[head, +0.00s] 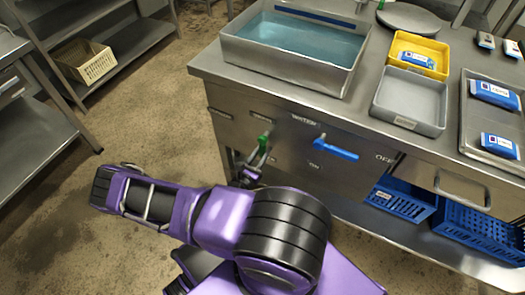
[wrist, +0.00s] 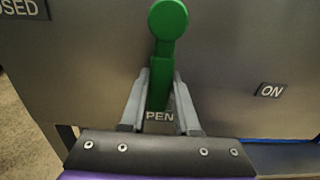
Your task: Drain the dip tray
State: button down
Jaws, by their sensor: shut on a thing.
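The dip tray (head: 275,70) is a deep steel basin at the back left of the steel counter, holding blue-green water. A green lever (head: 264,142) is on the counter's front panel below it. In the wrist view the green lever (wrist: 167,25) has a round knob at the top and runs down between my gripper's (wrist: 160,90) two fingers, which are shut on its lower part. An "OPEN" label (wrist: 160,115) is partly covered there, and a cut-off label ending "SED" (wrist: 22,9) is at upper left. My gripper also shows in the head view (head: 257,160).
A blue lever (head: 337,149) under "WATER" points toward "OFF", to the right of my gripper; "ON" is below it. The counter holds a yellow bin (head: 443,50), a grey tray (head: 392,112) and blue packs. Blue crates (head: 400,200) sit below.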

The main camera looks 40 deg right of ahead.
jog(key=c, duration=0.6)
grip_release()
jog(key=shift+s, duration=0.1)
jog(key=shift+c, duration=0.2)
jog(key=shift+a, duration=0.1)
jog(key=v, duration=1.7)
jog(key=shift+p, duration=0.4)
jog(key=shift+s, duration=0.1)
